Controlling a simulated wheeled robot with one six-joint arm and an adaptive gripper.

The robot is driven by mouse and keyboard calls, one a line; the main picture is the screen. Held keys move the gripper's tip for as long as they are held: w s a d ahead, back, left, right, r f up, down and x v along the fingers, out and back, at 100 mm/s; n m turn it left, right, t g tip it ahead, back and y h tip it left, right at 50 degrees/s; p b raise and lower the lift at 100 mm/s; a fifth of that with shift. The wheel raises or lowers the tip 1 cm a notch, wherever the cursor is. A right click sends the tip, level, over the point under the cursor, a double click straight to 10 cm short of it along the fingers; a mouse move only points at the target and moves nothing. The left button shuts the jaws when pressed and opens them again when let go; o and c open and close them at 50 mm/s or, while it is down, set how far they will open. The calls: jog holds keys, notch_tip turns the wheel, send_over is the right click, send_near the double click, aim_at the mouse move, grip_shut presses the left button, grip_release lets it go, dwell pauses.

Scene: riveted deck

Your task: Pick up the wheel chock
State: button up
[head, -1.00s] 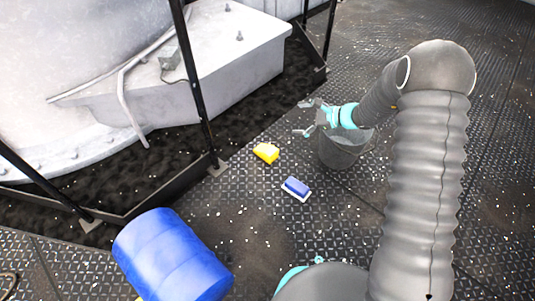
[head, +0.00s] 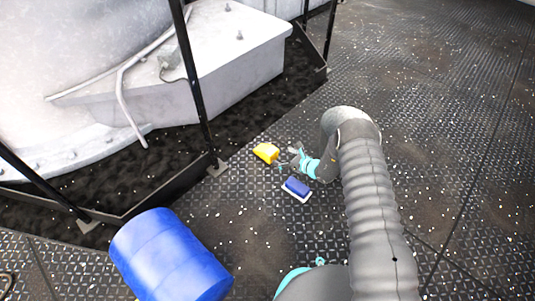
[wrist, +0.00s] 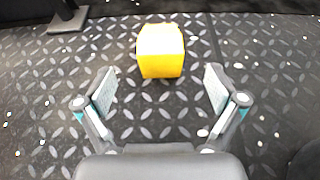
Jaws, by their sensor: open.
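The wheel chock is a small yellow block (head: 265,152) lying on the deck near the middle of the head view. It also shows in the wrist view as a yellow block (wrist: 160,50), centred and ahead of the jaws. My gripper (head: 291,155) is low over the deck, just right of the chock. In the wrist view my gripper (wrist: 158,88) has its two fingers spread wide with nothing between them. The chock lies beyond the fingertips, in line with the gap, and apart from them.
A blue brush-like block with a white base (head: 296,188) lies just in front of my gripper. A blue barrel (head: 170,255) lies at the lower left. A black railing post (head: 199,90) stands beyond the chock. The deck at right is clear.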

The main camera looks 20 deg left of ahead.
aim_at(275, 153)
jog(key=x, duration=0.4)
jog(key=shift+a+f, duration=0.15)
jog(key=shift+a, duration=0.2)
jog(key=shift+r+b+x, duration=0.2)
jog(key=shift+b+x, duration=0.15)
jog(key=shift+x, duration=1)
jog(key=shift+r+b+x, duration=0.15)
jog(key=shift+b+x, duration=0.15)
jog(key=shift+x, duration=1.05)
jog(key=shift+w+a, duration=0.1)
jog(key=shift+a, duration=0.05)
jog(key=shift+c, duration=0.3)
jog(key=c, duration=1.3)
jog(key=shift+r, duration=0.1)
